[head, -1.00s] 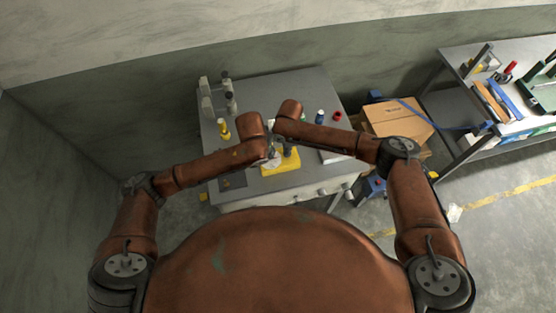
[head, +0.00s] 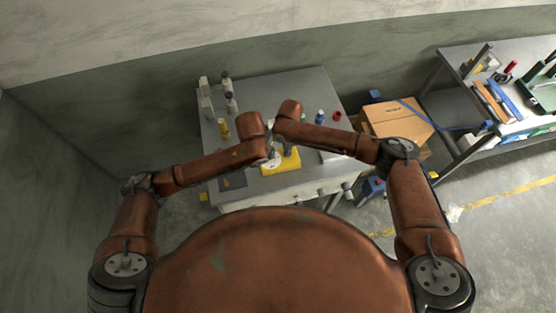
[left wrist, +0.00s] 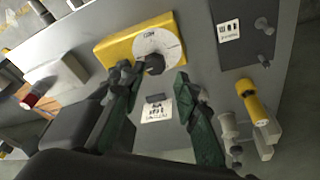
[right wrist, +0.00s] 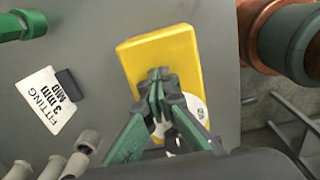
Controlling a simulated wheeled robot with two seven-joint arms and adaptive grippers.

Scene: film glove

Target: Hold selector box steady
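The selector box is a yellow block (head: 287,165) on the grey table, with a white dial (left wrist: 160,42) and a black knob (left wrist: 154,64). My left gripper (left wrist: 155,85) is open, its green fingers spread beside the dial, with the knob between and beyond the tips. My right gripper (right wrist: 157,78) has its fingertips together over the yellow face of the box (right wrist: 165,50), beside the dial (right wrist: 192,105). I see nothing between the right fingertips. Whether they touch the box is unclear. In the head view both hands are largely hidden by the arms.
A yellow bottle (head: 223,128) and grey fittings (head: 229,92) stand on the table's left part. A blue bottle (head: 320,117) and a red item (head: 337,115) stand at right. A label card (right wrist: 46,101) lies near the box. A cardboard box (head: 397,120) is right of the table.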

